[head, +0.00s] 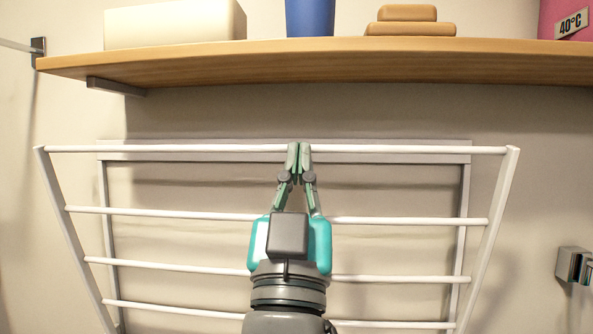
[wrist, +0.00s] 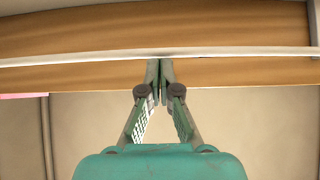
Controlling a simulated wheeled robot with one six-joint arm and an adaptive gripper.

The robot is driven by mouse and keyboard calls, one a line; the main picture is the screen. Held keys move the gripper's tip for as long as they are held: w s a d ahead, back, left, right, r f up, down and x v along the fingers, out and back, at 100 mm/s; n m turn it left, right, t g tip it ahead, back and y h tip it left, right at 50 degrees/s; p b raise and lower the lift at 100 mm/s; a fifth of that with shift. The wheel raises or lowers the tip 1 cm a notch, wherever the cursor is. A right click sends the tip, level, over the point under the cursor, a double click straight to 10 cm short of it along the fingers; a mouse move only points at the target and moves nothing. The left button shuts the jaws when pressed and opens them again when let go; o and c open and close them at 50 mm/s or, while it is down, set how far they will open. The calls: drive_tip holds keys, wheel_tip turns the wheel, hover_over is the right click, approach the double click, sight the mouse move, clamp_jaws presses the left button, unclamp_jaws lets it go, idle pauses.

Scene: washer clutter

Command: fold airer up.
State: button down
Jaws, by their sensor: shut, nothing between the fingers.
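The airer (head: 400,221) is a white rack with several horizontal bars, in front of a grey frame on the wall in the head view. It stands tilted out from the wall, its top wider in the picture than its lower part. My gripper (head: 299,160) is shut and empty, with its fingertips at the middle of the airer's top bar. In the wrist view the top bar (wrist: 240,52) runs across just beyond the fingertips of my gripper (wrist: 160,70). I cannot tell whether they touch it.
A wooden shelf (head: 300,62) spans the wall above the airer. On it are a cream box (head: 175,24), a blue container (head: 310,17), brown stacked blocks (head: 408,22) and a pink box (head: 550,15). A metal fitting (head: 572,264) is on the right wall.

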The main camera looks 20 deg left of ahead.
drive_tip(key=shift+w, duration=0.1)
drive_tip(key=w+a+r+g, duration=0.2)
drive_tip(key=w+g, duration=0.1)
drive_tip(key=w, duration=0.6)
drive_tip(key=shift+w+a+r+h, duration=0.2)
drive_tip(key=shift+w+h, duration=0.1)
drive_tip(key=shift+w, duration=0.1)
drive_tip(key=shift+r+h, duration=0.1)
drive_tip(key=shift+h, duration=0.2)
